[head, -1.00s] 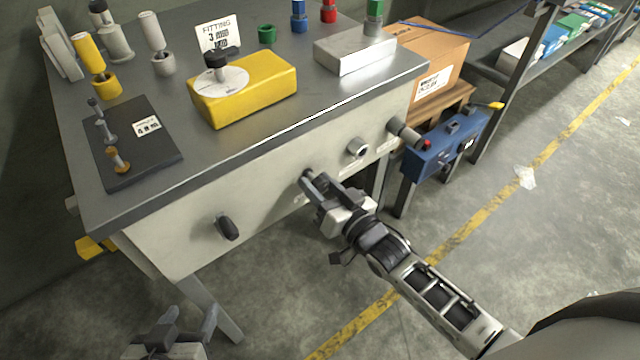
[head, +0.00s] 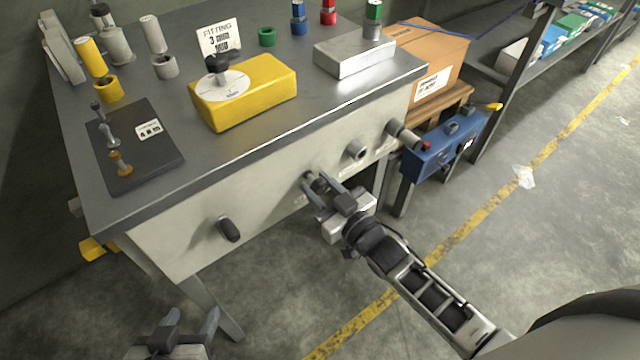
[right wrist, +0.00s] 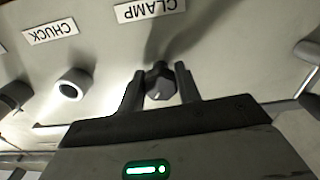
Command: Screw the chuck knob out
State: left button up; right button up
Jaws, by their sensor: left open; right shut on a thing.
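A dark faceted knob (right wrist: 160,82) stands out of the bench's front panel, nearest the label CLAMP (right wrist: 150,10). My right gripper (head: 318,186) is shut on this knob; in the right wrist view its two fingers (right wrist: 160,90) lie on either side of it. The label CHUCK (right wrist: 50,33) is by the pale, round fitting with a dark centre (right wrist: 72,84), which is apart from my fingers. That fitting (head: 357,150) shows right of my right gripper in the head view. My left gripper (head: 185,322) is open and empty, low in front of the bench.
Another dark knob (head: 229,230) sits on the panel at the left. A cylinder (head: 402,133) sticks out at the right, near a blue box (head: 445,148). A yellow block (head: 245,95) with a dial and black knob (head: 222,68) is on the bench top (head: 190,115).

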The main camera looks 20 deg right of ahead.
jog(key=n, duration=0.6)
jog(key=shift+n, duration=0.4)
dwell(0.4)
jog(key=o, duration=1)
jog(key=shift+c, duration=0.2)
jog(key=shift+d, duration=0.1)
jog(key=v, duration=1.5)
jog(key=shift+s, duration=0.4)
jog(key=shift+d+r, duration=0.1)
jog(key=s+a+f+m+g+h, duration=0.2)
jog(key=a+m+g, duration=0.3)
jog(key=m, duration=0.4)
jog(key=shift+s+a+f+g+h, duration=0.2)
jog(key=shift+f+g+h, duration=0.25)
jog(key=shift+g, duration=0.35)
